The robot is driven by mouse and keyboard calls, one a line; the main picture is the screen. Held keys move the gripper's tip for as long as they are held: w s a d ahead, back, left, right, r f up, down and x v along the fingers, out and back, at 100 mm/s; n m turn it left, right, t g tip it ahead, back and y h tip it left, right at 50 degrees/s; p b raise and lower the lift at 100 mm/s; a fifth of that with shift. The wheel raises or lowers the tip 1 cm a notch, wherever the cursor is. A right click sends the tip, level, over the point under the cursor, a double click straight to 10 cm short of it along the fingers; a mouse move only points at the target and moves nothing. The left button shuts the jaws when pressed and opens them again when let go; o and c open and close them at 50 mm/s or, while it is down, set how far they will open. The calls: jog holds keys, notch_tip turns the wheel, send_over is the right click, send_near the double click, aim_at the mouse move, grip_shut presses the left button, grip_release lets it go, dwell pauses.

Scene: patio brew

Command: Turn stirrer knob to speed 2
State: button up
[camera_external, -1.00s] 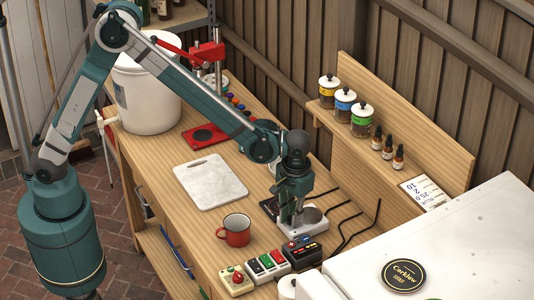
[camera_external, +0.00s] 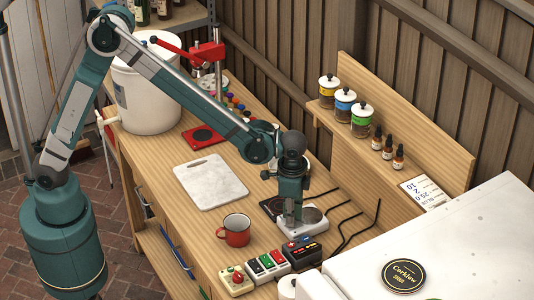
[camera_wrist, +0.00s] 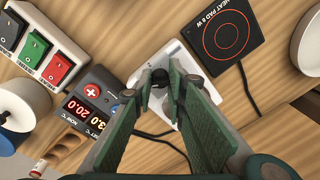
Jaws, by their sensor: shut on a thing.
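The stirrer (camera_external: 314,215) is a small white box with a grey round top, on the wooden bench near the back right. In the wrist view its white body (camera_wrist: 172,52) shows partly behind my fingers. Its small black knob (camera_wrist: 159,77) sits between my fingertips. My gripper (camera_external: 293,223) points straight down over the stirrer's front part. In the wrist view the gripper (camera_wrist: 160,80) is shut on the knob, with a finger on each side. The knob's pointer and speed marks are hidden or too small to read.
A black heat pad (camera_wrist: 228,37) lies beside the stirrer. A grey controller with lit digits (camera_wrist: 92,100) and a switch strip (camera_wrist: 36,45) stand close by. A red mug (camera_external: 235,231) and white board (camera_external: 210,182) are to the left. Dark cables run behind.

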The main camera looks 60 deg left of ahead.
jog(key=m, duration=0.6)
jog(key=shift+b, duration=0.4)
jog(key=m, duration=0.5)
jog(key=shift+m+h, duration=0.3)
jog(key=shift+m, duration=0.1)
jog(key=o, duration=0.9)
jog(key=shift+r, duration=0.1)
jog(key=r, duration=1.1)
jog(key=shift+s+a+r, duration=0.1)
jog(key=shift+s+r, duration=0.2)
jog(key=shift+r, duration=0.1)
